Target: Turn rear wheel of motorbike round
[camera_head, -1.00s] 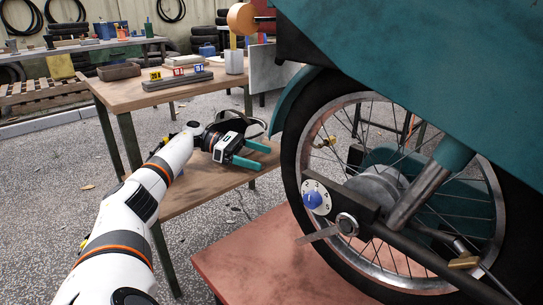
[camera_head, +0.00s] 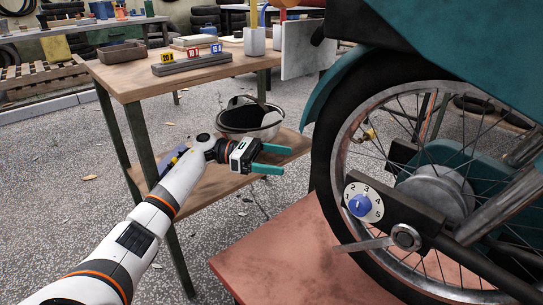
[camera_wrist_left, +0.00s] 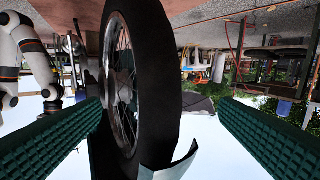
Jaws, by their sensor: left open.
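The motorbike's rear wheel (camera_head: 335,150) has a black tyre, a silver spoked rim and a grey hub, under a teal fender and body. It stands at the right of the head view, by a reddish platform (camera_head: 290,262). My left gripper (camera_head: 277,160) is open and empty, left of the tyre and apart from it. In the left wrist view the tyre (camera_wrist_left: 155,75) shows upside down between the two green fingers (camera_wrist_left: 165,135), farther off. My right gripper is not clearly seen in either view.
A wooden workbench (camera_head: 125,82) stands at left, with a numbered block (camera_head: 192,64) and a white cup (camera_head: 254,42) on top. A dial (camera_head: 363,203) and lever (camera_head: 362,245) are at the axle.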

